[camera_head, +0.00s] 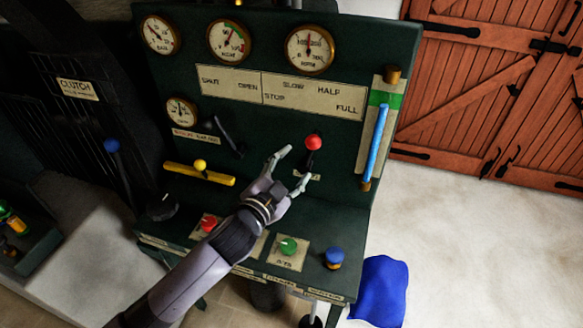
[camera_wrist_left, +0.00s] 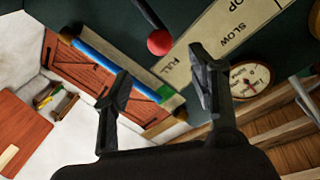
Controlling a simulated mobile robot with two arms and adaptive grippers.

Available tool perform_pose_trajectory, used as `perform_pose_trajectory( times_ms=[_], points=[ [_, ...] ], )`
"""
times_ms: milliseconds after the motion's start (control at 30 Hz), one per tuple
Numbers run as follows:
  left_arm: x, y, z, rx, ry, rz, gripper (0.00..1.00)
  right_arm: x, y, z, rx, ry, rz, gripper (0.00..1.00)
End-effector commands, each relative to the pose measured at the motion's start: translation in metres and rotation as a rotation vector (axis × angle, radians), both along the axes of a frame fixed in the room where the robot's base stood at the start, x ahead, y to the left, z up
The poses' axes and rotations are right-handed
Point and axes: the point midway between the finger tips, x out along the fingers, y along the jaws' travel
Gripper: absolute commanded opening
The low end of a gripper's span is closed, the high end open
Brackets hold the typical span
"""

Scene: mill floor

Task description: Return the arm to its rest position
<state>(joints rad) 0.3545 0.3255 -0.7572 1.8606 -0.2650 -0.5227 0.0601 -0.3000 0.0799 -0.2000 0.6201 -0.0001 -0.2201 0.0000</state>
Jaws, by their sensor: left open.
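My left gripper (camera_head: 293,168) is open in front of the dark green control panel (camera_head: 265,120), its fingers apart with nothing between them. A lever with a red ball knob (camera_head: 313,143) stands just above and right of its fingertips in the head view. In the left wrist view the red knob (camera_wrist_left: 160,42) shows beyond the open fingers (camera_wrist_left: 160,85), apart from them. The lever's label plate (camera_head: 285,92) reads SLOW, HALF, STOP and FULL. My left arm reaches in from the bottom left over the panel's lower ledge. My right gripper is not in view.
The ledge carries red (camera_head: 209,223), green (camera_head: 288,246) and blue (camera_head: 334,257) knobs. A yellow handle (camera_head: 200,174) is left of the gripper. A blue-filled gauge tube (camera_head: 376,142) is at the right edge. A blue cloth-like object (camera_head: 381,290) lies on the floor.

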Motion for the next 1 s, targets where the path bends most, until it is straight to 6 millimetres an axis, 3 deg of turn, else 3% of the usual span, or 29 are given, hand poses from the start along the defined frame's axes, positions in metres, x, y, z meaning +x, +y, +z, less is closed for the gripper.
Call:
perform_pose_trajectory(
  times_ms=[400, 567, 667, 800, 1000],
  points=[
    [-0.001, 0.001, -0.002, -0.004, 0.01, 0.006, 0.54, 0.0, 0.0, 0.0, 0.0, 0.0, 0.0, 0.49],
    [-0.022, 0.026, -0.03, -0.056, 0.157, 0.105, 0.54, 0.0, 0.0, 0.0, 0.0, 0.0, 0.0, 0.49],
    [-0.055, 0.062, -0.068, -0.107, 0.352, 0.232, 0.54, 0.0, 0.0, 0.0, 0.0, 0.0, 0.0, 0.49],
    [-0.124, 0.118, -0.121, -0.151, 0.65, 0.415, 0.54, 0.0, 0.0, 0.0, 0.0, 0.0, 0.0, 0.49],
    [-0.206, 0.164, -0.159, -0.158, 0.923, 0.568, 0.54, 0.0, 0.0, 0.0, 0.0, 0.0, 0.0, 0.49]
  ],
)
